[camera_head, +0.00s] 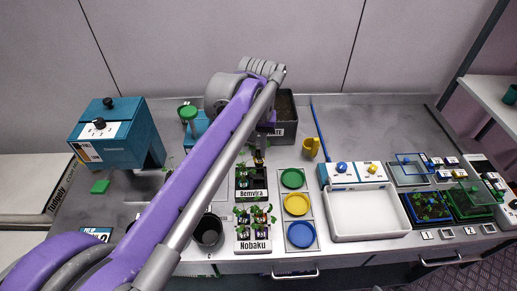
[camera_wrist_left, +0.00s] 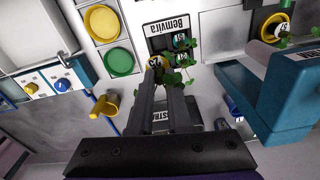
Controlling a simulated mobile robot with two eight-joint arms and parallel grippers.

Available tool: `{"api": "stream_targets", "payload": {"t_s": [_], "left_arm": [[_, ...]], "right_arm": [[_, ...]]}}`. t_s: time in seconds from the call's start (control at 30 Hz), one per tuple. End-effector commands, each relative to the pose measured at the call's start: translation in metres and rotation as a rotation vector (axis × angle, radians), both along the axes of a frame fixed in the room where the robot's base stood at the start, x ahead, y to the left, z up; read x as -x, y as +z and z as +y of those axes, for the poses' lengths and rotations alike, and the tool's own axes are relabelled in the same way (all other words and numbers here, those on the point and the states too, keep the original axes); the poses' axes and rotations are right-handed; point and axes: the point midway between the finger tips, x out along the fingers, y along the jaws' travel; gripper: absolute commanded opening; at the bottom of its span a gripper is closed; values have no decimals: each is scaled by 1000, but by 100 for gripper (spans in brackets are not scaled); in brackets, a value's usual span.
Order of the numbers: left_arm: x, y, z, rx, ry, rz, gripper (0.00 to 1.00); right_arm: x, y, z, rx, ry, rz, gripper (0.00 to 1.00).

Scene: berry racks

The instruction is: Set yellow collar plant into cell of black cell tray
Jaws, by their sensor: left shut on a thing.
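My left gripper (camera_head: 259,152) reaches in from the left over the far end of the black cell tray marked Bemvira (camera_head: 251,194). In the left wrist view its two fingers (camera_wrist_left: 168,86) are shut on the yellow collar plant (camera_wrist_left: 155,62), whose leaves hang to one side. The plant is at the near edge of the black cell tray (camera_wrist_left: 153,44) in that view; I cannot tell whether it touches a cell. Other leafy plants with dark tagged pots show in the tray. My right gripper is not in view.
A second tray marked Nobaku (camera_head: 253,244) holds several plants. Beside it are green (camera_head: 292,178), yellow (camera_head: 296,204) and blue (camera_head: 300,234) discs. A black pot (camera_head: 208,232), a yellow mug (camera_head: 310,147) and a white basin (camera_head: 368,214) stand nearby. A teal box (camera_head: 117,137) is at left.

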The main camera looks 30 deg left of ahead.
Motion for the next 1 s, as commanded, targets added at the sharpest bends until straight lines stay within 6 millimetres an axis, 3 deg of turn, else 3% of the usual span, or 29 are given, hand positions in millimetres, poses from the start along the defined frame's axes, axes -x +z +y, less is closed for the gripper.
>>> {"api": "stream_targets", "payload": {"t_s": [1.0], "left_arm": [[-1, -77, 0, -1, -2, 1, 0]], "right_arm": [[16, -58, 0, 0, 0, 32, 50]]}}
